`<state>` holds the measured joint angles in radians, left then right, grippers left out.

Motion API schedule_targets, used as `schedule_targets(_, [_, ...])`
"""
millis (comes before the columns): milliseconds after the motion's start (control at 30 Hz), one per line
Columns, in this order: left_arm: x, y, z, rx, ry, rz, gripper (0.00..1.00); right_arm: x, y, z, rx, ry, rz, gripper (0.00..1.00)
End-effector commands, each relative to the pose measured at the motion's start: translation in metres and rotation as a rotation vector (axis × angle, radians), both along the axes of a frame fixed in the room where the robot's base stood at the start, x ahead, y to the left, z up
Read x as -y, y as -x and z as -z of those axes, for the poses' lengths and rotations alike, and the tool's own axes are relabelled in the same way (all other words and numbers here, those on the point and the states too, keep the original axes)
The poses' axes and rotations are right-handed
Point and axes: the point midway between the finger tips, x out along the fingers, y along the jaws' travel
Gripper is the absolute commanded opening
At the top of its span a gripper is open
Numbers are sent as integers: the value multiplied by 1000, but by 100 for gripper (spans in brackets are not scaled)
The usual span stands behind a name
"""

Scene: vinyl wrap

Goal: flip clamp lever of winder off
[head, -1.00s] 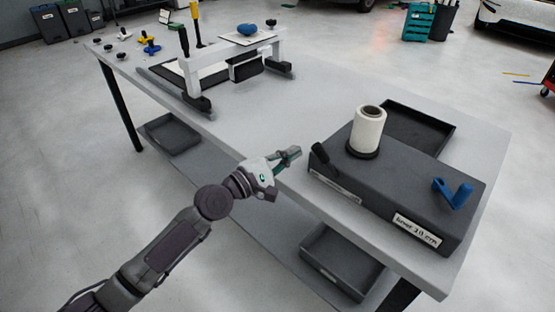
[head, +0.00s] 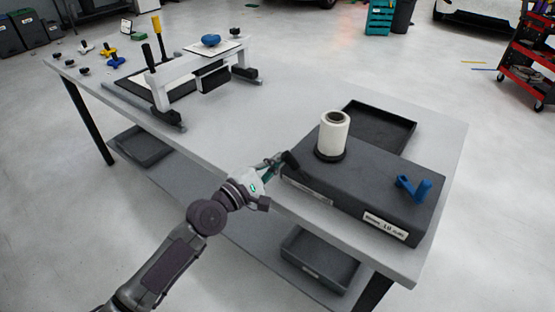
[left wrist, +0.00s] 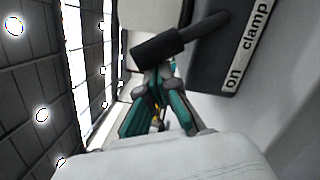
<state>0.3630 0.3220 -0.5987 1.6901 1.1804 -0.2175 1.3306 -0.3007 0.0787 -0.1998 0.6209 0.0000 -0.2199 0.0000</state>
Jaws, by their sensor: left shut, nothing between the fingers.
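The winder (head: 365,195) is a dark grey box on the right part of the table, with a white roll (head: 333,135) standing on it and a blue crank (head: 413,188). Its black clamp lever (head: 291,161) sticks up at the box's left end, tilted left. My left gripper (head: 277,161) is shut and empty, with its fingertips right beside the lever. In the left wrist view, the lever (left wrist: 180,40) crosses just beyond the fingertips (left wrist: 155,78); I cannot tell whether they touch. A label reading "on clamp" (left wrist: 246,45) shows beside it. My right gripper is not in view.
A black tray (head: 382,122) lies behind the winder. A white frame-like device (head: 195,72) stands at the table's far left, with small knobs and clamps beyond it. The tabletop (head: 235,125) between is clear. Dark bins sit on the lower shelf.

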Motion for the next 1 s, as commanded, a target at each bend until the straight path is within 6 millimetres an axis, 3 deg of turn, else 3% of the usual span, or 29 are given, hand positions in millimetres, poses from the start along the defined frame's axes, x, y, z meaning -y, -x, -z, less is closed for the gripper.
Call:
schedule_targets(567, [8, 5, -13, 81, -111, 2, 0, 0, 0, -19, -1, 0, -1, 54])
schedule_targets(1000, [30, 22, -34, 297, -409, 3, 0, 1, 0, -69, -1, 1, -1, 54])
